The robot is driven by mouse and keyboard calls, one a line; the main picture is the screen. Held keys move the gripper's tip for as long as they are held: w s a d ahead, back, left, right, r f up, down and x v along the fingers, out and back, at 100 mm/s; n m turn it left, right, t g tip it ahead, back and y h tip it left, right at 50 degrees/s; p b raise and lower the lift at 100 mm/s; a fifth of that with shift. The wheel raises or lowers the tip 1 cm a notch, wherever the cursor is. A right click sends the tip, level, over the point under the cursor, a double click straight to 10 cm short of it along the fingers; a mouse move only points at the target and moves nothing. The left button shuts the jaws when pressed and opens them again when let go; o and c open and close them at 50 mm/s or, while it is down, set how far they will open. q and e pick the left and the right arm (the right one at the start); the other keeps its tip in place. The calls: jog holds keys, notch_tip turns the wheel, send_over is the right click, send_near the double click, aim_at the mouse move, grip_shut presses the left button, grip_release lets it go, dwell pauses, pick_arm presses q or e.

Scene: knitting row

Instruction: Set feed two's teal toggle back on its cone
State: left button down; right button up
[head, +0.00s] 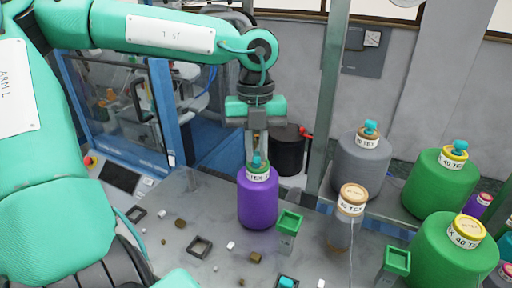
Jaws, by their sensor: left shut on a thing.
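My left gripper (257,142) points straight down, shut on a small teal toggle (257,160) above the cap of a purple cone (258,205). The toggle is at the cap's top; I cannot tell whether it is seated or just above it. The purple cone stands upright on the grey table, its white label partly readable. Teal toggles also sit on a grey cone (360,160) and a green cone (435,185). No toggle shows on the beige-capped cone (343,228) or the front green cone (450,258). No feed number is readable. My right gripper is not in view.
Small square holders (200,246) and loose bits lie on the table (190,205). A metal upright (330,95) rises behind; a black bin (288,152) stands beyond.

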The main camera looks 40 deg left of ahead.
pick_arm(q)
jog(key=shift+s+f, duration=0.1)
jog(key=shift+f, duration=0.1)
jog(key=c, duration=1.4)
grip_release()
jog(key=shift+o, duration=0.2)
jog(key=shift+r, duration=0.15)
notch_tip(320, 180, up, 14)
jog(key=w+a+b, duration=0.1)
jog(key=b, duration=0.3)
jog(key=shift+w+a+f, duration=0.15)
jog(key=shift+w+f, duration=0.05)
jog(key=shift+f, duration=0.1)
